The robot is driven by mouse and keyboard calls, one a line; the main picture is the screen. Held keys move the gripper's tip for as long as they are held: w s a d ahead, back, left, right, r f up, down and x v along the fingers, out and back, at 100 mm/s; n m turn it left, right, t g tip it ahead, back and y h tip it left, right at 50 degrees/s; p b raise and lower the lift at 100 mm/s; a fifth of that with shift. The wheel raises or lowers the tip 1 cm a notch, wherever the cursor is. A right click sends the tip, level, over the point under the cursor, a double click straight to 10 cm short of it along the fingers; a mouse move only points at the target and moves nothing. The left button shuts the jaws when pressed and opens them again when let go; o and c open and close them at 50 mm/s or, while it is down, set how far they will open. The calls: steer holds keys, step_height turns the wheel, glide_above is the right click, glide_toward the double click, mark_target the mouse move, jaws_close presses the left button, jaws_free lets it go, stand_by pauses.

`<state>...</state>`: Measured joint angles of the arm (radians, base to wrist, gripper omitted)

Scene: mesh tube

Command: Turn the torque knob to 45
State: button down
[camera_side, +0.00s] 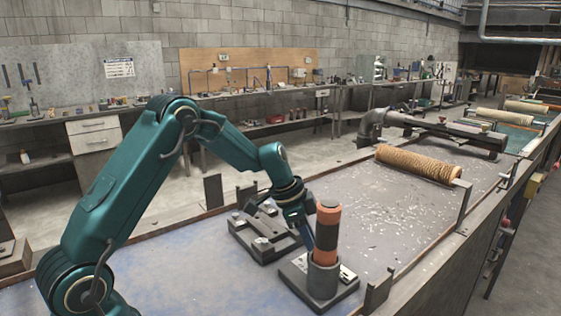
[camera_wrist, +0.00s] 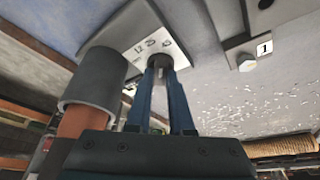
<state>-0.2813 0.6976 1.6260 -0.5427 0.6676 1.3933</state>
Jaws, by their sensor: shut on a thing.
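My gripper (camera_wrist: 160,72) is shut on the torque knob (camera_wrist: 159,62), which shows only in part between the blue fingertips. The knob stands at a pale dial plate (camera_wrist: 128,33) with small dark numbers along it. The numbers are tilted and small; one looks like 45, to the right of the knob. I cannot tell which mark the knob points at. In the side view my gripper (camera_side: 310,232) comes down behind the torque tool, an orange and black cylinder (camera_side: 327,228) upright in a grey cup (camera_side: 323,277). The fingertips and knob are largely hidden there.
The cup stands on a grey base block (camera_side: 345,290) close to my gripper. A dark metal fixture (camera_side: 262,240) lies just behind it. A plate marked 1 (camera_wrist: 264,47) shows at the right. A tan mesh roll (camera_side: 418,164) lies farther back; the bench between is mostly clear.

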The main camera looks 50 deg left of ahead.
steer(key=shift+w+a+m+g+h, duration=0.1)
steer(key=shift+m+g+h, duration=0.4)
steer(key=shift+m, duration=1.3)
steer(key=c, duration=0.8)
jaws_free()
steer(key=v, duration=0.4)
steer(key=shift+r, duration=0.25)
steer(key=shift+a+r, duration=0.15)
steer(key=shift+r, duration=0.15)
